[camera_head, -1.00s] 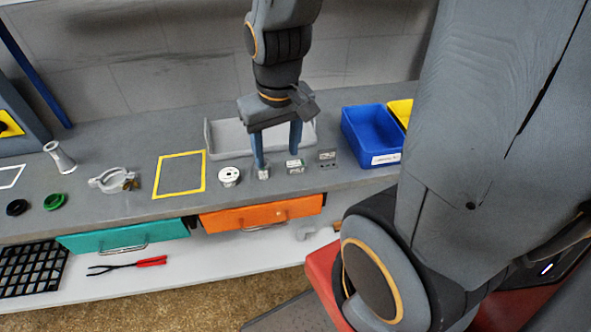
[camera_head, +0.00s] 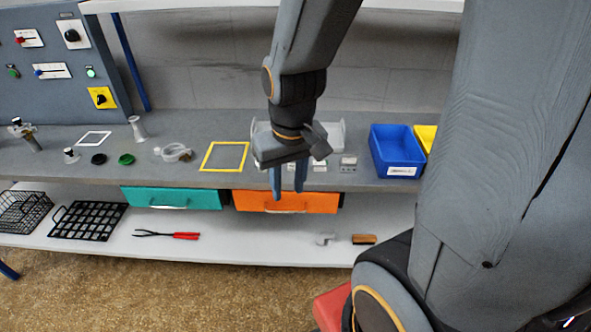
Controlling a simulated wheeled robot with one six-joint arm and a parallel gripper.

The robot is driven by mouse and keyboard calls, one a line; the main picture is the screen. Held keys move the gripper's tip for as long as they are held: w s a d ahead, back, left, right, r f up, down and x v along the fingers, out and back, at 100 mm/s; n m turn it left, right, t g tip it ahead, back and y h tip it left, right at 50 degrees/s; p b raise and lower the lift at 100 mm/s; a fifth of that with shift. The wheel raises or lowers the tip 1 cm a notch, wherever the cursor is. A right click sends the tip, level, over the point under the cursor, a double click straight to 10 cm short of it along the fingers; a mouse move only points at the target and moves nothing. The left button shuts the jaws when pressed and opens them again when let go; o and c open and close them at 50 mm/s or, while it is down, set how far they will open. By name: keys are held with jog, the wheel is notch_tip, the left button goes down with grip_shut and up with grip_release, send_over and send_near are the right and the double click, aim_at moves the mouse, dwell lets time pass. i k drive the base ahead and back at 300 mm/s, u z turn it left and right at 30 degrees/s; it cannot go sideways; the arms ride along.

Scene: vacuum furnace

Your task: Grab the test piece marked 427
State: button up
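Small grey metal test pieces stand in a row on the bench. One (camera_head: 348,163) is at the right and one (camera_head: 320,165) is left of it. A third (camera_head: 291,167) shows partly between my fingers, behind them. The markings are too small to read, so I cannot tell which is 427. My gripper (camera_head: 288,193) points down with its two blue fingers apart and nothing visible between the tips. The tips appear in front of the orange drawer, nearer to me than the pieces.
A pale tray (camera_head: 335,133) is behind the pieces, partly hidden by my gripper. A blue bin (camera_head: 395,145) and a yellow bin (camera_head: 427,136) stand at the right. A yellow frame marking (camera_head: 204,157) lies left. The orange drawer (camera_head: 325,202) is under the bench edge.

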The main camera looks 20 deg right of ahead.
aim_at(323, 165)
jog(key=u, duration=1.3)
jog(key=i, duration=0.85)
jog(key=z, duration=1.75)
